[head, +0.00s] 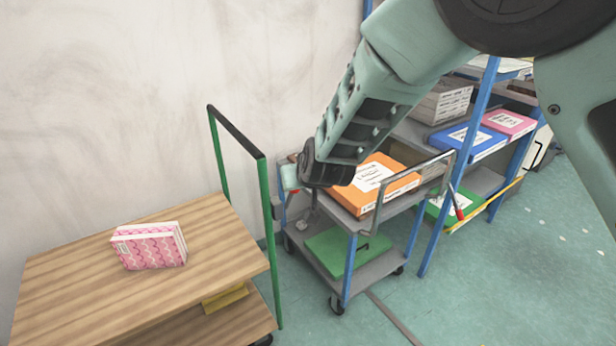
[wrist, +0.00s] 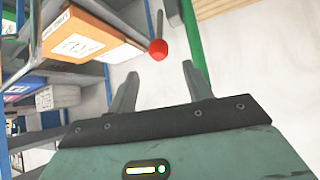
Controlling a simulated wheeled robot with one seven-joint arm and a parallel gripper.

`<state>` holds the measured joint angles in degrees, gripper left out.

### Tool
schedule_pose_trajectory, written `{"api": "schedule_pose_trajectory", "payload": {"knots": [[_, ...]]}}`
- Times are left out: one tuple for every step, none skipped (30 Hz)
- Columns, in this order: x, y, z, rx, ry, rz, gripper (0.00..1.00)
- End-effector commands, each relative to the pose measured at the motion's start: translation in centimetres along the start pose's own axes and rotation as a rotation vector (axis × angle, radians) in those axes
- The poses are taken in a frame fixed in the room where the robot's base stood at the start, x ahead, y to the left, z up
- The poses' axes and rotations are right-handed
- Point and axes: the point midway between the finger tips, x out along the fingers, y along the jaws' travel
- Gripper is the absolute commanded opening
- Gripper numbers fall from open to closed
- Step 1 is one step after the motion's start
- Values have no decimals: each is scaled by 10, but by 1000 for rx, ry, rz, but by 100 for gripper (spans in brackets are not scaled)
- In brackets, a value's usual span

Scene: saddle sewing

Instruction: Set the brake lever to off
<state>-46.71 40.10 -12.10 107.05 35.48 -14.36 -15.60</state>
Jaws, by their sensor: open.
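The brake lever shows in the wrist view as a grey rod with a round red knob (wrist: 158,49). The knob is ahead of my gripper (wrist: 157,75), roughly in line with the gap between its two fingers. The fingers are spread apart, with nothing between them, and do not appear to touch the knob. In the head view my gripper (head: 290,178) is small and partly hidden behind my wrist, at the left end of the grey cart (head: 362,229). A small red bit shows just below it there; I cannot tell whether it is the knob.
An orange box (head: 372,184) lies on the grey cart, close to my wrist. A wooden cart (head: 75,284) with a green-posted handle (head: 270,230) and a pink patterned box (head: 148,248) stands at left. A blue-framed shelf (head: 487,110) stands behind. Open floor lies at right.

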Motion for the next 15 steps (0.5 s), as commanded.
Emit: {"api": "schedule_pose_trajectory", "payload": {"knots": [[-14, -2, -1, -1, 3, -3, 50], [-21, -2, -1, -1, 2, -3, 50], [-30, -2, -1, -1, 3, -3, 50], [-36, -2, -1, -1, 2, -3, 50], [-42, -2, -2, 0, 3, -3, 50], [-49, -2, -1, -1, 2, -3, 50], [-54, -1, -1, -1, 2, -3, 50], [-58, -1, -1, -2, 2, -2, 50], [-63, -2, -2, -2, 2, -3, 50], [-67, -2, -2, -2, 2, -3, 50], [-69, -1, -1, -1, 2, -2, 50], [-72, -1, -1, 0, 1, -1, 50], [-74, -1, -1, 0, 1, -1, 50], [-76, -1, -1, 0, 2, -1, 50], [-77, -1, -1, 0, 2, -1, 50]]}}
